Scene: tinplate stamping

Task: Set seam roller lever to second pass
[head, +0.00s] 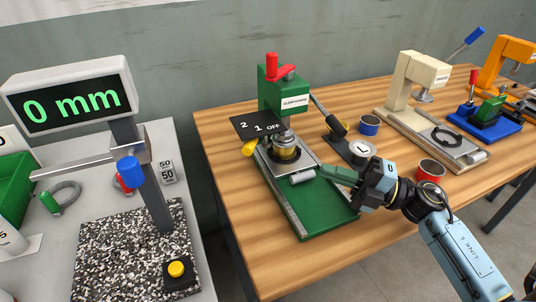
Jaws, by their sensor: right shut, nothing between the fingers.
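The green seaming machine (272,92) stands on the wooden table, with a red handle (280,68) on top. A black plate (258,125) marked 2, 1 and OFF sits on its left side. A yellow lever knob (249,148) shows just below this plate, at the end with the 2; its shaft is mostly hidden. A metal can (286,148) stands under the head. My right gripper (322,171) is shut and empty, reaching in from the right over the machine's green base, near a grey roller-like handle and apart from the yellow knob. My left gripper is out of view.
A cream press (424,70) is behind right. A gauge reading 0 mm (75,104) stands left.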

